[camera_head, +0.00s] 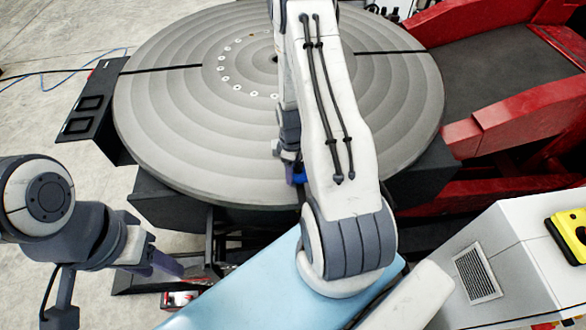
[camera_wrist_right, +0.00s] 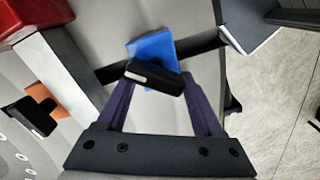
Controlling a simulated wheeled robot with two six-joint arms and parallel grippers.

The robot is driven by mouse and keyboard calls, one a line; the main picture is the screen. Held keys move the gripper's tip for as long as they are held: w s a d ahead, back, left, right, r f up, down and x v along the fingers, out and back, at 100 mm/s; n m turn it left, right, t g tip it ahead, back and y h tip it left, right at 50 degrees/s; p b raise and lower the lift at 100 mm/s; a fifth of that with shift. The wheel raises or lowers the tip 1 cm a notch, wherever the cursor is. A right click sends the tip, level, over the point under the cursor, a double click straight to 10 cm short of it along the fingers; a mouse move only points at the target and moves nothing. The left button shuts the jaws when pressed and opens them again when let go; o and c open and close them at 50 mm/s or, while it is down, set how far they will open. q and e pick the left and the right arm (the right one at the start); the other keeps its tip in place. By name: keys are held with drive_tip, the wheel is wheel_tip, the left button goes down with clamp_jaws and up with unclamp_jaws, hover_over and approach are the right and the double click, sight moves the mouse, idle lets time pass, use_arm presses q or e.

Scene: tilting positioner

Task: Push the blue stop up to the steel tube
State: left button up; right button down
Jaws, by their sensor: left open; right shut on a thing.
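In the right wrist view the blue stop (camera_wrist_right: 150,46) sits over a dark slot in the grey round table (camera_wrist_right: 195,18). My right gripper (camera_wrist_right: 157,80) is shut on the stop's black handle (camera_wrist_right: 155,77). A pale square bar, apparently the steel tube (camera_wrist_right: 68,78), lies to the left. A short stretch of dark slot shows between tube and stop, so they look apart. In the head view my right arm hides the tube and most of the stop; a bit of blue (camera_head: 298,178) shows beside it. My left gripper (camera_head: 172,264) is open and empty, off the table's front left.
An orange stop (camera_wrist_right: 62,98) with a black handle stands on the tube's other side. A red block (camera_wrist_right: 30,15) is at the tube's upper end. Red frame beams (camera_head: 530,115) stand right of the round table (camera_head: 190,110). A light blue surface (camera_head: 250,285) lies in front.

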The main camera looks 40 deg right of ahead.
idle(0.3)
drive_tip(key=shift+s+a, duration=0.1)
drive_tip(key=shift+s, duration=0.15)
idle(0.4)
drive_tip(key=shift+w+a+n+p, duration=0.1)
drive_tip(key=shift+w+n+p, duration=0.05)
drive_tip(key=shift+n+p, duration=0.4)
idle(0.9)
drive_tip(key=shift+w, duration=0.1)
drive_tip(key=shift+w+d+p, duration=0.5)
drive_tip(key=shift+w+d, duration=0.05)
drive_tip(key=shift+w, duration=0.25)
drive_tip(key=shift+w+d, duration=0.55)
drive_tip(key=shift+w, duration=0.3)
drive_tip(key=shift+a+n, duration=0.1)
drive_tip(key=shift+n, duration=0.25)
idle(0.8)
